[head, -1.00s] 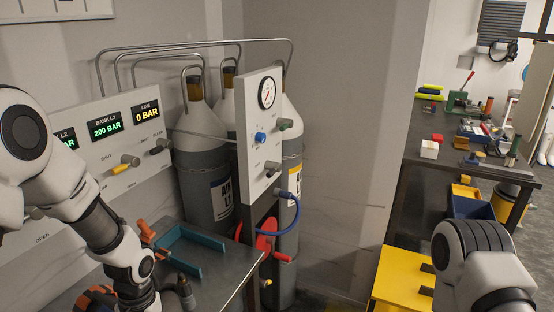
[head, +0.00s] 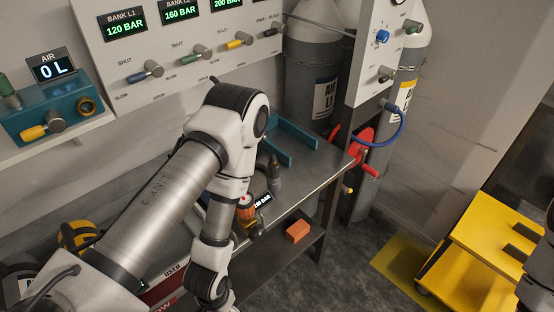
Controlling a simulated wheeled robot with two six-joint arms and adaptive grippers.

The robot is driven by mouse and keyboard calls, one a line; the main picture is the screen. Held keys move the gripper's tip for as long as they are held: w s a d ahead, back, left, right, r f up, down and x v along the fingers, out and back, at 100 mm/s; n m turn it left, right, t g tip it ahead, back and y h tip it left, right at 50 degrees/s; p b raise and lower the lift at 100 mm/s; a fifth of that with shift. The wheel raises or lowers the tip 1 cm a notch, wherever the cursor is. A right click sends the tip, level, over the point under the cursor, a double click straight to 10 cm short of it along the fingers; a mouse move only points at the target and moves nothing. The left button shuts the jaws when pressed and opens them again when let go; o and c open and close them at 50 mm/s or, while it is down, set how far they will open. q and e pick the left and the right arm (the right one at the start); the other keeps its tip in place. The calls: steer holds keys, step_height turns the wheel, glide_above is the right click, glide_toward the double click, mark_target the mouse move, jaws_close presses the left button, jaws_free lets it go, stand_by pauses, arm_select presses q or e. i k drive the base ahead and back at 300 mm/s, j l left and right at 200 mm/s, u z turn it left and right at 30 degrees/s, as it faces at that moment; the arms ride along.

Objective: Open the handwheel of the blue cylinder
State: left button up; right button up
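I see no cylinder that is clearly blue and no handwheel on one. That panel carries a small blue knob (head: 382,37) and a blue hose (head: 398,130). My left arm reaches over the bench and bends down, its gripper out of view. Only a bit of my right arm shows at the right edge, its gripper out of view.
A wall panel (head: 190,75) has several coloured valve handles and displays. A teal air unit (head: 48,118) sits on a shelf at left. The metal bench (head: 310,180) holds a teal bracket (head: 290,140). An orange block (head: 298,231) lies below.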

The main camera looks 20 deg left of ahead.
mark_target(256, 233)
steer(key=k+l+u, duration=0.15)
steer(key=u, duration=0.25)
steer(key=k+l+u, duration=0.1)
steer(key=u, duration=0.35)
steer(key=k+l+u, duration=0.1)
steer(key=u, duration=0.3)
steer(key=k, duration=0.1)
